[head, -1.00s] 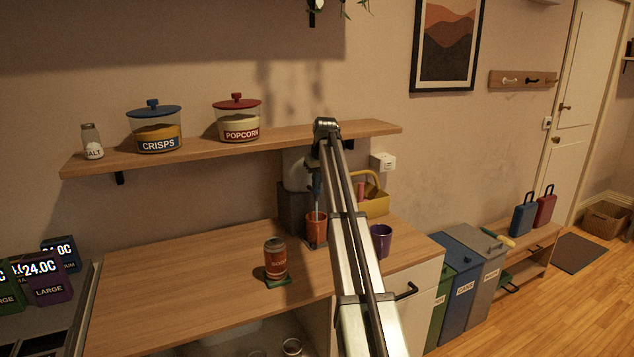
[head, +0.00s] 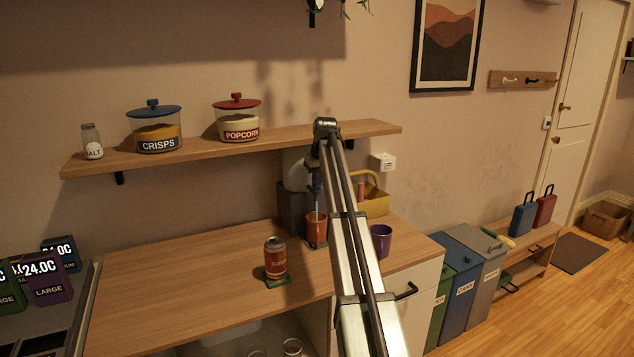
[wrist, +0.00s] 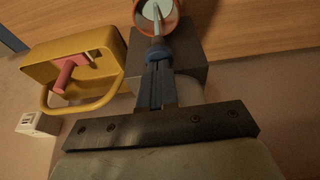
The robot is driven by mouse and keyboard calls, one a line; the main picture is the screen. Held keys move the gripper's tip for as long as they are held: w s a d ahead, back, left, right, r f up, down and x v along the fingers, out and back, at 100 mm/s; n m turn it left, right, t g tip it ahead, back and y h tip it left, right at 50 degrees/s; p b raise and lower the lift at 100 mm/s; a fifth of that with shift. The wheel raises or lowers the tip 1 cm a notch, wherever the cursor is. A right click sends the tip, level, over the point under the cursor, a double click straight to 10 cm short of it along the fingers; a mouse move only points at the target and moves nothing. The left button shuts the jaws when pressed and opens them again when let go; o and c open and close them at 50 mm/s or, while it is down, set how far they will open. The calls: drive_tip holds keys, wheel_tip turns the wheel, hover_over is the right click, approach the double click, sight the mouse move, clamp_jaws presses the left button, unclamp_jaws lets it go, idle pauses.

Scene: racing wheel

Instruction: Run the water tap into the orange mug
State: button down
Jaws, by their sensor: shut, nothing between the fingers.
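The orange mug (head: 316,228) stands upright at the foot of the dark water dispenser (head: 292,208), which has a pale tank on top. A thin pale blue stream runs down into the mug. In the wrist view the mug (wrist: 140,14) shows from above at the top edge, with pale blue water inside and the stream (wrist: 158,20) entering it. My gripper (wrist: 156,68) is shut and empty, its fingers at the blue tap (wrist: 157,49) above the mug and seeming to touch it. In the head view my arm partly hides the gripper and dispenser.
A yellow caddy (head: 376,204) stands right of the dispenser, with a purple cup (head: 381,240) nearer the front. A soda can (head: 275,258) stands on a green coaster to the left. A shelf (head: 300,141) with jars runs above.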

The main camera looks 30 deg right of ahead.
drive_tip(key=shift+s+f, duration=0.25)
drive_tip(key=shift+f, duration=0.15)
drive_tip(key=shift+r, duration=0.45)
drive_tip(key=w+v, duration=0.1)
drive_tip(key=v, duration=1.2)
drive_tip(key=shift+w+r, duration=0.2)
drive_tip(key=shift+r, duration=0.35)
drive_tip(key=shift+d, duration=0.1)
